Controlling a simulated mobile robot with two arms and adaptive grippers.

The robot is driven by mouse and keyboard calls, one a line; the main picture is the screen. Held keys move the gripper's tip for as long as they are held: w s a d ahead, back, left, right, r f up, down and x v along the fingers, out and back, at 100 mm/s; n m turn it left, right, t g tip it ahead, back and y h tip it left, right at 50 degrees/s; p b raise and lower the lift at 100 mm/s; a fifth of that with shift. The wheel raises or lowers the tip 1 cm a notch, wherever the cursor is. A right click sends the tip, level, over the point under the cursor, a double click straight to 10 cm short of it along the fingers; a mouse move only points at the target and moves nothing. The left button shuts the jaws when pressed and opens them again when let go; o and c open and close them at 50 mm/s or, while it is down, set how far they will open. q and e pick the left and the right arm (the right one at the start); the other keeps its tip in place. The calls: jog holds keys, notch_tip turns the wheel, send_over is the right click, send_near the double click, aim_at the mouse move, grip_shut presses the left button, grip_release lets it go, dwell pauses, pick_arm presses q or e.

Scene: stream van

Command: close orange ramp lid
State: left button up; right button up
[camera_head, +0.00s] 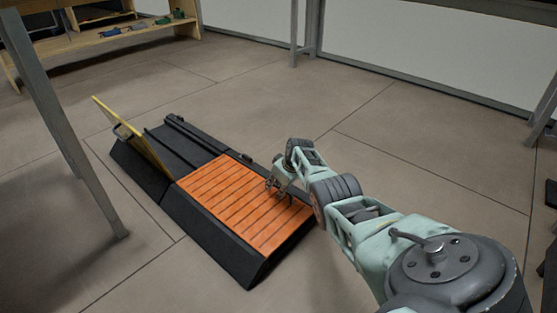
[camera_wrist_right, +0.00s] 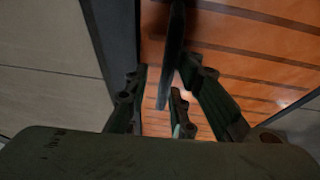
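The orange ramp lid (camera_head: 238,203) is a slatted panel lying flat in the near half of a black ramp case (camera_head: 230,250) on the floor. Its slats also show in the right wrist view (camera_wrist_right: 265,65). My right gripper (camera_head: 275,187) is low over the orange lid, by its right-hand edge. In the wrist view its fingers (camera_wrist_right: 165,95) are spread apart, with orange surface between them. A dark narrow bar (camera_wrist_right: 174,45) shows among the fingers; I cannot tell what it is or whether they touch it. My left gripper is not in view.
A yellow lid (camera_head: 140,135) stands tilted up at the case's far left part, leaving a dark compartment (camera_head: 180,145) exposed. A wooden shelf (camera_head: 110,40) with small items is at the back left. Metal table legs (camera_head: 70,130) stand at the left. The floor behind the case is clear.

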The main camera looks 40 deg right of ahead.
jog(key=shift+a+f, duration=0.3)
jog(key=shift+f, duration=0.05)
jog(key=shift+s, duration=0.1)
jog(key=shift+s+d+r, duration=0.15)
jog(key=shift+s+r, duration=0.1)
jog(key=shift+r, duration=0.35)
jog(key=v, duration=1)
jog(key=shift+r, duration=0.45)
